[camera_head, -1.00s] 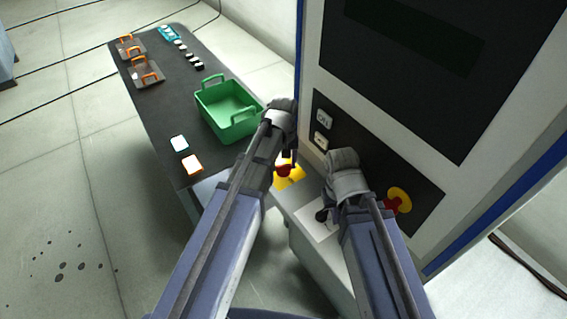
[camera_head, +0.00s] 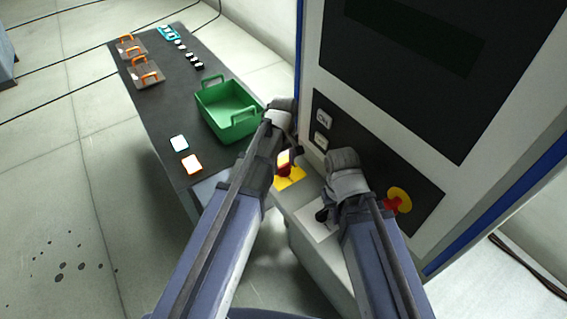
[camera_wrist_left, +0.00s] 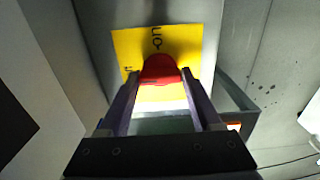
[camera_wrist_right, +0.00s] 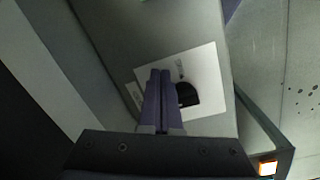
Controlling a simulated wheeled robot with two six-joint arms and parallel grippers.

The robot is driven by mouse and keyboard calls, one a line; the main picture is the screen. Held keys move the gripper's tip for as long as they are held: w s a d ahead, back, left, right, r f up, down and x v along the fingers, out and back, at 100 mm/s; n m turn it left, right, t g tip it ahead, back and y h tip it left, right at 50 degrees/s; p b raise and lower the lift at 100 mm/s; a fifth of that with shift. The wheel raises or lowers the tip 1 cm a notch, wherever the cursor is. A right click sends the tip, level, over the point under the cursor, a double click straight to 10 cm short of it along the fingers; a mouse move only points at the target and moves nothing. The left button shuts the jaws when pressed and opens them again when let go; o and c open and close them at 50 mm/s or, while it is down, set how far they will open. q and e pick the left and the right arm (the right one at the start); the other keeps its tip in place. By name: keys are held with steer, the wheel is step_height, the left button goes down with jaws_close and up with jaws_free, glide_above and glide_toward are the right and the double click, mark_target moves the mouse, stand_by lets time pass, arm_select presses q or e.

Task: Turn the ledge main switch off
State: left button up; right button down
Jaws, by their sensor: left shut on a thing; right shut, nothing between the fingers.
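The ledge main switch has a red handle (camera_head: 285,169) on a yellow plate (camera_head: 291,183) on the ledge below the machine's panel. In the left wrist view the red handle (camera_wrist_left: 160,69) sits between my left fingertips, and the yellow plate (camera_wrist_left: 200,45) carries dark lettering, including "On". My left gripper (camera_wrist_left: 158,80) is shut on that handle. My right gripper (camera_wrist_right: 160,75) is shut and empty beside a black knob (camera_wrist_right: 187,94) on a white plate (camera_wrist_right: 205,65). In the head view my arms hide part of both plates.
The machine's black panel carries another red switch (camera_head: 394,204) on a yellow disc (camera_head: 401,197), right of my right gripper, and two pale switches (camera_head: 321,140). A dark table (camera_head: 165,110) at left bears a green crate (camera_head: 212,110), orange-handled items and small tiles.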

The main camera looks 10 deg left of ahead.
mark_target(283, 165)
arm_select(q)
steer(key=o, duration=1.4)
steer(key=shift+r, duration=0.15)
arm_select(e)
steer(key=shift+r, duration=0.1)
arm_select(q)
step_height(283, 165, up, 8)
steer(key=p, duration=0.8)
steer(key=shift+f, duration=0.2)
arm_select(e)
step_height(283, 165, up, 8)
steer(key=shift+f, duration=0.2)
arm_select(q)
steer(key=shift+a+f, duration=0.1)
arm_select(e)
steer(key=shift+a, duration=0.1)
